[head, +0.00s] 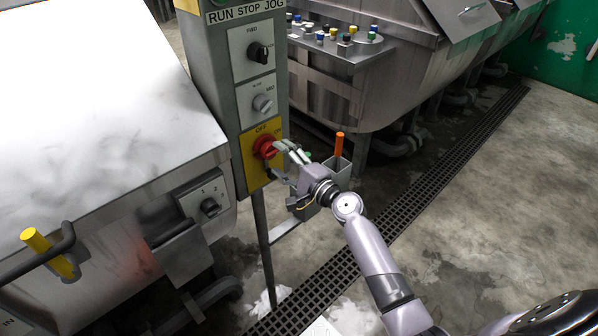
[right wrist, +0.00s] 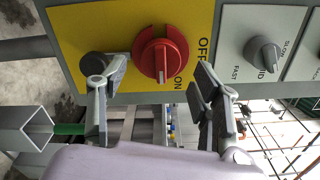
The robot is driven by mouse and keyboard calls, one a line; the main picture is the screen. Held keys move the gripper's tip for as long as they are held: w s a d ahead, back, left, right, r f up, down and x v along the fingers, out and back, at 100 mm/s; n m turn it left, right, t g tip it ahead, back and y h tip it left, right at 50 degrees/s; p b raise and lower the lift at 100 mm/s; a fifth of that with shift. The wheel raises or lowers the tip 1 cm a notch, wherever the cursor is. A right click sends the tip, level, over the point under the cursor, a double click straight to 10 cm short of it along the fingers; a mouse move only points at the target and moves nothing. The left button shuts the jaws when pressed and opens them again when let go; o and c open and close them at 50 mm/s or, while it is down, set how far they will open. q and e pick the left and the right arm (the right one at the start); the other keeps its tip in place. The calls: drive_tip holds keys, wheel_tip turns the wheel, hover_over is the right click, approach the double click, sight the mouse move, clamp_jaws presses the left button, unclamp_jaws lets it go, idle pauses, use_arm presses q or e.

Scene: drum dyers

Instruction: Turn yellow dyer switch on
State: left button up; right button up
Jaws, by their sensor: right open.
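The red rotary switch (head: 265,146) sits on a yellow plate (head: 250,172) low on the grey control post. It also shows in the right wrist view (right wrist: 162,55). There its raised bar runs up and down the picture, with a pale mark at its lower end near the word ON. OFF is to its right. My right gripper (head: 280,161) is open just in front of the plate. In the wrist view its fingers (right wrist: 160,82) are on either side of the switch, apart from it, with nothing between them. My left gripper is out of view.
A black knob (head: 259,52) and a grey knob (head: 263,104) are above the yellow plate. A dark round part (right wrist: 94,65) is beside one finger. A steel drum machine (head: 120,110) stands left. An orange handle (head: 339,144) stands behind my wrist. Floor at right is clear.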

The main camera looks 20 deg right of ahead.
drive_tip(key=v, duration=0.9)
drive_tip(key=shift+w, duration=0.1)
drive_tip(key=s+f+n+g+h, duration=0.15)
drive_tip(key=s+f, duration=0.25)
drive_tip(key=f, duration=0.7)
drive_tip(key=s+f+n+g+h, duration=0.1)
drive_tip(key=s+f+n+g, duration=0.25)
drive_tip(key=f, duration=0.85)
drive_tip(key=s+f+n+g+h, duration=0.15)
drive_tip(key=s+f, duration=0.25)
drive_tip(key=f, duration=0.7)
drive_tip(key=s+f+n+g+h, duration=0.1)
drive_tip(key=s+f+n+g, duration=0.4)
drive_tip(key=s+f, duration=0.85)
drive_tip(key=s+f+n+g, duration=0.2)
drive_tip(key=s+f+n, duration=0.2)
drive_tip(key=s, duration=0.8)
drive_tip(key=s+f+n+g+h, duration=0.1)
drive_tip(key=s+f+n, duration=0.3)
drive_tip(key=s, duration=0.8)
drive_tip(key=shift+a+f+g, duration=0.2)
drive_tip(key=shift+a+g, duration=0.2)
drive_tip(key=shift+g, duration=0.35)
